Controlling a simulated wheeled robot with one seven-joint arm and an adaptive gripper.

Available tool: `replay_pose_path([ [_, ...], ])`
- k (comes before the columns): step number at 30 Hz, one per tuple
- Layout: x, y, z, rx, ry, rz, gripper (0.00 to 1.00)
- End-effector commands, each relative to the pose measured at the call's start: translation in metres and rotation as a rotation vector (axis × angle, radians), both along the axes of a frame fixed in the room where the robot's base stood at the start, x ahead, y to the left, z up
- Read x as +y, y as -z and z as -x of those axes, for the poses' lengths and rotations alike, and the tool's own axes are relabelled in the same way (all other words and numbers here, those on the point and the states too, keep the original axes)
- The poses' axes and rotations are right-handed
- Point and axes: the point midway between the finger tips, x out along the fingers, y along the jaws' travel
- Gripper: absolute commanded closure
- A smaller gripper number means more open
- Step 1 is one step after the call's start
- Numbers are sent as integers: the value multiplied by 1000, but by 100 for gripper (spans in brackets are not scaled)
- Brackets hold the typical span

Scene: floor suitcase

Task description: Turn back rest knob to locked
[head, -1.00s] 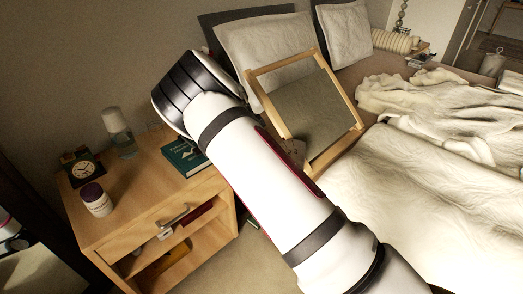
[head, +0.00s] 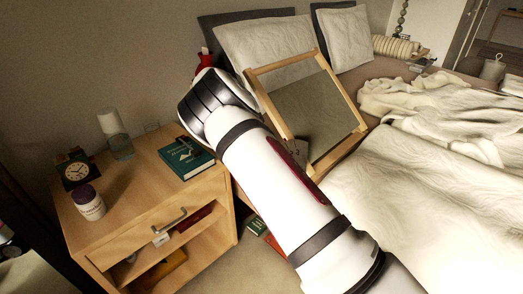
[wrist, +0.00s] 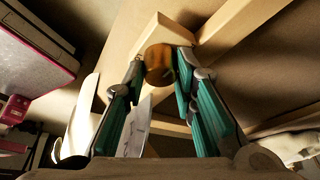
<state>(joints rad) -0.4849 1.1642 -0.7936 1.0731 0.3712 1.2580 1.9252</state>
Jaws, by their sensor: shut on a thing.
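The back rest (head: 360,130) is a tilted wooden frame with a dark panel, standing on the bed against the pillows. Its wooden bars (wrist: 225,28) also cross the wrist view. The back rest knob (wrist: 160,66), round and brown, sits at a corner of the frame in the wrist view. My gripper (wrist: 160,74) has green-padded fingers, one on each side of the knob, shut on it. In the head view my own arm hides the knob and my gripper. I cannot tell from these views whether the knob is at locked.
A wooden nightstand (head: 140,192) stands left of my arm with a green book (head: 187,158), a clock (head: 76,170), a jar (head: 89,203) and a bottle (head: 117,140) on it. The bed with rumpled white bedding (head: 430,190) fills the right. A pale tag (wrist: 137,125) hangs near my fingers.

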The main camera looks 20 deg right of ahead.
Motion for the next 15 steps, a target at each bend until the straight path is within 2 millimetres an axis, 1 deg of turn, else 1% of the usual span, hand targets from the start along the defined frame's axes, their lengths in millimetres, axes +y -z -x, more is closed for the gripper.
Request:
replay_pose_path([
  [14,2,1,-1,-5,10,-3,100],
  [15,1,0,-1,-5,10,-3,68],
])
